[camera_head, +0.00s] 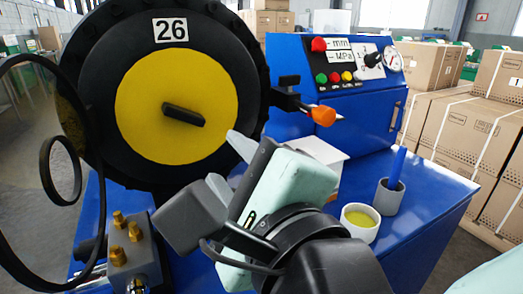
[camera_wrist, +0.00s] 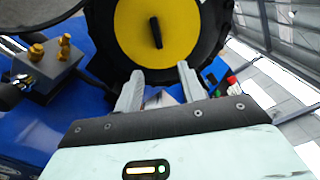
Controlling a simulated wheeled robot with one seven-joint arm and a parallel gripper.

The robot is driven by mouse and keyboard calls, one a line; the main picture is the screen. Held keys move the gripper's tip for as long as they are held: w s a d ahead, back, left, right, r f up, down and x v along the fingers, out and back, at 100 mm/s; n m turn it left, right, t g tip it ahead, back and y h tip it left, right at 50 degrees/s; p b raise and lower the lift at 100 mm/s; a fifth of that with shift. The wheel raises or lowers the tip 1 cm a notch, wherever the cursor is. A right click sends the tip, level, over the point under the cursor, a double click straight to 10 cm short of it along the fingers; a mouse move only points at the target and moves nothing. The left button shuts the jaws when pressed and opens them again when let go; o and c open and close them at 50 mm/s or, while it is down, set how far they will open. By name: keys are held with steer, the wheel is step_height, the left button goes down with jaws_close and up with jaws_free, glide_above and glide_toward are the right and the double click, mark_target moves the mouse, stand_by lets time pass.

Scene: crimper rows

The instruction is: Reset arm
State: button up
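My gripper (camera_head: 238,160) is raised in front of the blue crimping machine (camera_head: 290,112), its fingers pointing toward the round black head with the yellow disc (camera_head: 180,105). In the wrist view the two pale fingers of my gripper (camera_wrist: 160,88) stand apart with a gap between them. I see nothing held between them; a whitish thing shows in the gap behind. The fingers appear apart from the disc. My arm comes in from the bottom of the head view and hides part of the blue table.
An orange-tipped lever (camera_head: 322,115) sticks out beside the head. On the blue table stand a white box (camera_head: 322,154), a cup with yellow contents (camera_head: 360,220) and a grey cup with a blue stick (camera_head: 389,197). A block with brass fittings (camera_head: 127,250) and a black hose loop are left. Cartons stand right.

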stand_by(0.3)
step_height(320, 180, down, 8)
steer(key=d+n+g+h+p, duration=0.25)
steer(key=n+g, duration=0.65)
steer(key=n, duration=0.5)
steer(key=s+d+f+n+g+h+p, duration=0.1)
steer(key=s+d+f+n+g+h, duration=0.1)
steer(key=d+n, duration=0.3)
steer(key=s+d+f+n+g+h+p, duration=0.1)
steer(key=d+n, duration=0.5)
steer(key=d, duration=0.6)
steer(key=s+f+g+h, duration=0.1)
steer(key=s+g+h, duration=0.1)
steer(key=g+h, duration=0.1)
steer(key=shift+f, duration=0.35)
steer(key=shift+h, duration=0.25)
